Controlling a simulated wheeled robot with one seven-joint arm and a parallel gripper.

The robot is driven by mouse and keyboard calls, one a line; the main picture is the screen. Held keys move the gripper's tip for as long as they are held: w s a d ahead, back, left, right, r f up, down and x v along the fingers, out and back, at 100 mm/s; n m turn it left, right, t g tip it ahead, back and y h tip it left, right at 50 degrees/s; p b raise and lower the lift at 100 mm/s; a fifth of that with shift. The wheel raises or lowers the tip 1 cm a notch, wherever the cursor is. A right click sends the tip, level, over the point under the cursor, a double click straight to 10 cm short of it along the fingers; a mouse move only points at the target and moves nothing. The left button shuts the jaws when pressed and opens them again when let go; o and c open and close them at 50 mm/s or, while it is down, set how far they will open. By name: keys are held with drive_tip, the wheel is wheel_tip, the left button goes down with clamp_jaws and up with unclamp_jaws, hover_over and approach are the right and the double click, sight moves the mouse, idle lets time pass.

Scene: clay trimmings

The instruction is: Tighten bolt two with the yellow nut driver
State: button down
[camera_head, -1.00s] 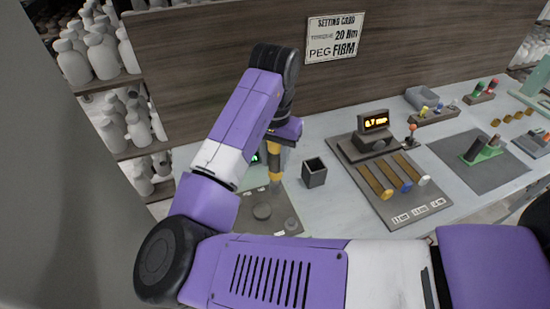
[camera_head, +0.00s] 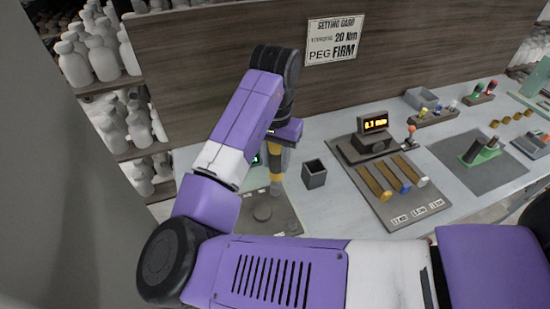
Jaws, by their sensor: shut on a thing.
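My gripper (camera_head: 279,143) is shut on the yellow nut driver (camera_head: 276,164), near the left end of the bench. The driver hangs about upright, with its yellow handle showing below the purple wrist and its grey lower end pointing down. That end is over or on the dark plate (camera_head: 278,222); I cannot tell whether it touches a bolt. A low round dark piece (camera_head: 262,213) sits on the plate in front of the driver, and a smaller one (camera_head: 291,224) sits to its right. My arm hides the plate's left part, and no bolt number is readable.
A dark open box (camera_head: 314,174) stands just right of the driver. Farther right is a board (camera_head: 425,211) with colored-tipped bars and a lit display (camera_head: 373,123). A wooden panel with a setting card (camera_head: 334,39) reading 20 Nm, PEG FIRM, stands behind. Shelves of pale bottles (camera_head: 105,60) are at left.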

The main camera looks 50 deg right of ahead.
drive_tip(key=shift+w+r+p, duration=0.1)
drive_tip(key=shift+r+p, duration=2.2)
drive_tip(key=shift+r, duration=0.45)
drive_tip(key=shift+f, duration=0.1)
